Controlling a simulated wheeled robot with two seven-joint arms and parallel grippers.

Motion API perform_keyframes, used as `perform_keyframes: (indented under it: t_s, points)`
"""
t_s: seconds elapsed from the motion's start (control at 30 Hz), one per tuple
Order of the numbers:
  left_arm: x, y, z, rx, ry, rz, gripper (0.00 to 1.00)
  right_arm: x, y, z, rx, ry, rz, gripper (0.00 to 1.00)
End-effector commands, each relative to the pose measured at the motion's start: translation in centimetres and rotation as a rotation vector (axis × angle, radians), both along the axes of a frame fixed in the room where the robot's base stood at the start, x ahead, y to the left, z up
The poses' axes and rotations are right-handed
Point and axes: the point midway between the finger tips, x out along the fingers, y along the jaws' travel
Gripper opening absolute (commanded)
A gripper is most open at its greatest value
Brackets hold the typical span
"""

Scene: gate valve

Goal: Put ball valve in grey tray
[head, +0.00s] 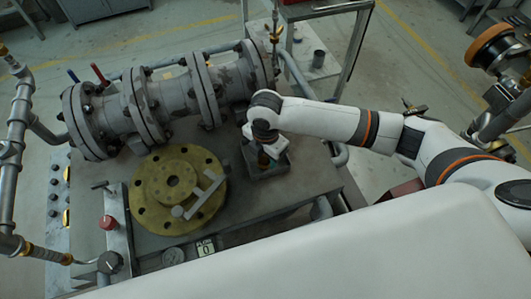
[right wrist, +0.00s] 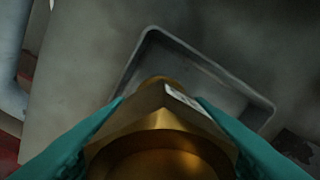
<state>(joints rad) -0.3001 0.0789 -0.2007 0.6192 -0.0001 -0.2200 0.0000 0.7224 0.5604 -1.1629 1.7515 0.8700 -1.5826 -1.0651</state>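The brass ball valve (right wrist: 155,125) is between the teal fingers of my right gripper (right wrist: 160,130) in the right wrist view, and they are shut on it. The grey tray (right wrist: 205,62) lies right beyond the valve in that view, and the valve's far end overlaps the tray. In the head view my right gripper (head: 266,150) points down over the small grey tray (head: 268,174) on the bench. The arm hides part of the tray there. I cannot tell whether the valve touches the tray floor. My left gripper is not in view.
A large grey flanged pipe (head: 170,97) runs behind the tray. A yellow round flange (head: 165,205) with a grey handle lies left of the tray. A gauge and a small display (head: 206,248) sit at the bench's front. Bare bench shows right of the tray.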

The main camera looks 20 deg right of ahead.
Motion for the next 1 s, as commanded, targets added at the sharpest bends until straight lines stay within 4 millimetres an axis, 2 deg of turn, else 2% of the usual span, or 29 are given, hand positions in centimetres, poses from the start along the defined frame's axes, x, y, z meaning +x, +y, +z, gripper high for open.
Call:
perform_keyframes:
  t_s: [0.37, 0.47, 0.8, 1.0]
  points:
    - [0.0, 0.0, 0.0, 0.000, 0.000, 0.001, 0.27, 0.0, 0.0, 0.5, 0.001, -0.002, 0.000, 0.48]
    - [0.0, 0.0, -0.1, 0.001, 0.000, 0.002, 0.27, 0.1, 0.0, 1.8, 0.002, -0.003, 0.001, 0.48]
    - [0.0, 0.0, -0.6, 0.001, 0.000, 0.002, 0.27, 0.1, 0.1, 8.9, 0.002, -0.005, 0.001, 0.48]
    - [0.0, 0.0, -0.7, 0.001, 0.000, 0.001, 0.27, 0.1, 0.1, 11.6, 0.001, -0.002, 0.000, 0.48]
